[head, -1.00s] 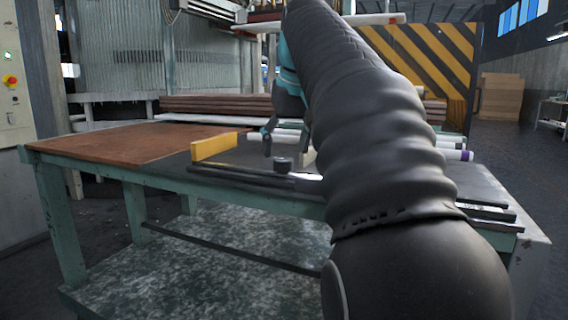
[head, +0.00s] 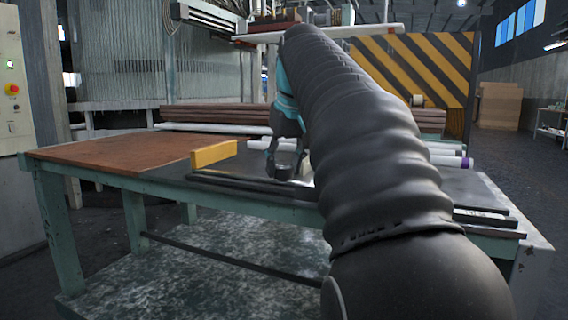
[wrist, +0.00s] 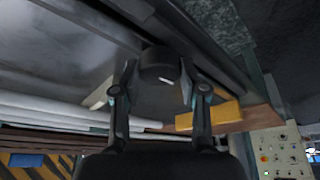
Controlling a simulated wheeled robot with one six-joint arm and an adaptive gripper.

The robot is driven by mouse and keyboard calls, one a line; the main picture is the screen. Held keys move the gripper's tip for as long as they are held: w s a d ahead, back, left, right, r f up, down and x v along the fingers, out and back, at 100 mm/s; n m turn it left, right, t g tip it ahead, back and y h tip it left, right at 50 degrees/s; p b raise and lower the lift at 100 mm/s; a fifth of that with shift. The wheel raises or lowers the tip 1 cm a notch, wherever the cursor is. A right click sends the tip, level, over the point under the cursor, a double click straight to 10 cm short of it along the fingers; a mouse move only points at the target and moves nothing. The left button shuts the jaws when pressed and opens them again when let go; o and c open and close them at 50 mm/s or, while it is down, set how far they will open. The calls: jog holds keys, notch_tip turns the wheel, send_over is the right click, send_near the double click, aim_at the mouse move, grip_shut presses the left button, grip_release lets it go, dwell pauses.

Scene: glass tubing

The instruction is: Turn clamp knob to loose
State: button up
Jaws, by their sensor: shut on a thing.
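The clamp knob (wrist: 160,62) is a dark round cap with a short white mark, seen between my two fingers in the wrist view. In the head view the knob (head: 283,172) is partly hidden by my gripper (head: 284,165). My gripper (wrist: 158,82) has one finger on each side of the knob and is shut on it. The knob sits by the dark rails (head: 245,188) near the table's front edge. I cannot tell from the mark whether the clamp is tight or loose.
A yellow block (head: 214,154) stands left of the knob on the green-framed table (head: 90,171). White tubes (head: 447,161) lie behind the knob and extend right past my arm. A brown board (head: 120,143) covers the table's left part.

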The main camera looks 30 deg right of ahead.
jog(key=n+y+p, duration=0.1)
jog(key=n+p, duration=0.1)
jog(key=n, duration=0.1)
jog(key=shift+d+r+p, duration=0.1)
jog(key=shift+p, duration=0.3)
jog(key=n+y, duration=0.1)
jog(key=n, duration=0.3)
jog(key=shift+d+g+y+p, duration=0.1)
jog(key=shift+g+y+p, duration=0.3)
jog(key=n, duration=0.2)
jog(key=n+g+y, duration=0.1)
jog(key=n, duration=0.1)
jog(key=shift+w+f+n, duration=0.15)
jog(key=shift+f+n, duration=0.05)
jog(key=shift+n, duration=0.1)
jog(key=shift+n+g+y, duration=0.6)
jog(key=shift+n+g, duration=0.2)
jog(key=shift+n, duration=1.5)
jog(key=o, duration=1.1)
